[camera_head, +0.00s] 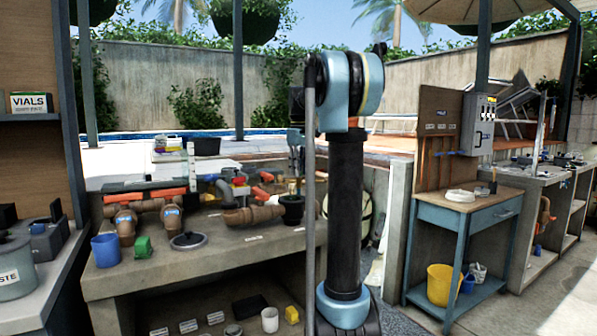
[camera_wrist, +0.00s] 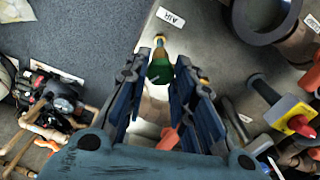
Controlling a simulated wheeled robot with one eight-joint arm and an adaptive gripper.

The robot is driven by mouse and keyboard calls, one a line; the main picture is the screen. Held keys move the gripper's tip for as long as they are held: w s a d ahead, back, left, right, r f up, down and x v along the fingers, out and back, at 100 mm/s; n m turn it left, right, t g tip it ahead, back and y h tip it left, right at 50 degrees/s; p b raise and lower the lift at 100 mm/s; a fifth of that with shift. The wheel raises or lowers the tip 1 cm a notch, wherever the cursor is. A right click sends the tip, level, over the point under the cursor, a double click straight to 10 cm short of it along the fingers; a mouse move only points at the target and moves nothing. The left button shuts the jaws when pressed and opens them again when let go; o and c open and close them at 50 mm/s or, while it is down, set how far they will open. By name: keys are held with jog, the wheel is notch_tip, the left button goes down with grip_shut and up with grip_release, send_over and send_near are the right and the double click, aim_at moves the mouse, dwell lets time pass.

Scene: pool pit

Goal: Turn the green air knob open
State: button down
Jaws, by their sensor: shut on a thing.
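In the wrist view, the green air knob (camera_wrist: 160,72) sits between the two fingertips of my gripper (camera_wrist: 157,78). My gripper is shut on it, with blue-and-black fingers on its left and right sides. A small brass fitting (camera_wrist: 160,41) shows just beyond the knob. A white label reading AIR (camera_wrist: 170,17) lies on the grey counter above it. In the head view my arm's dark column stands in front of this part of the bench, and I cannot make out the knob there.
In the head view, brown pipes (camera_head: 160,205), a blue cup (camera_head: 105,250) and a green block (camera_head: 143,246) sit on the bench.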

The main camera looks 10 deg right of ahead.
jog(key=n, duration=0.5)
jog(key=shift+n, duration=0.3)
jog(key=n, duration=0.5)
jog(key=shift+w, duration=0.1)
jog(key=shift+n, duration=0.4)
jog(key=c, duration=1.3)
grip_release()
notch_tip(320, 180, up, 12)
jog(key=shift+f, duration=0.1)
